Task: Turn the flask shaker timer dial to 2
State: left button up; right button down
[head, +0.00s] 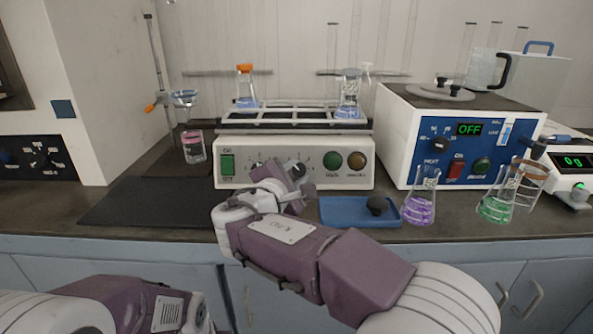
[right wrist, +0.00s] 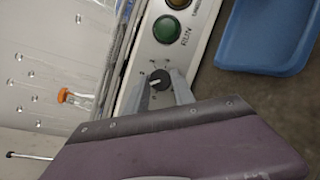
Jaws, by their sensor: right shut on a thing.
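The flask shaker (head: 355,178) is a cream box with a slotted rack on top, standing at the back of the bench. Its timer dial (right wrist: 159,80), a dark knob with a pale pointer inside a ring of small marks, shows in the right wrist view. The pointer's number is too small to read. My right gripper (head: 301,178) is at the shaker's front panel. In the right wrist view its grey fingers (right wrist: 158,86) are shut on the dial, one on each side. In the head view the gripper partly covers the dial. My left gripper is out of view.
Two stoppered flasks (head: 246,92) (head: 349,100) stand in the rack. A blue tray (head: 345,212) with a black object lies right of my gripper. Purple (head: 419,205) and green (head: 496,208) flasks stand farther right. A dark mat (head: 140,204) lies left.

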jog(key=m+g+p, duration=0.1)
jog(key=m, duration=0.3)
jog(key=shift+r+m+g+p, duration=0.15)
jog(key=shift+m+g+p, duration=0.15)
jog(key=shift+g+p, duration=0.1)
jog(key=shift+m+g+p, duration=0.5)
jog(key=shift+m+p, duration=0.1)
jog(key=shift+m, duration=0.9)
jog(key=c, duration=1.1)
grip_release()
jog(key=shift+o, duration=0.2)
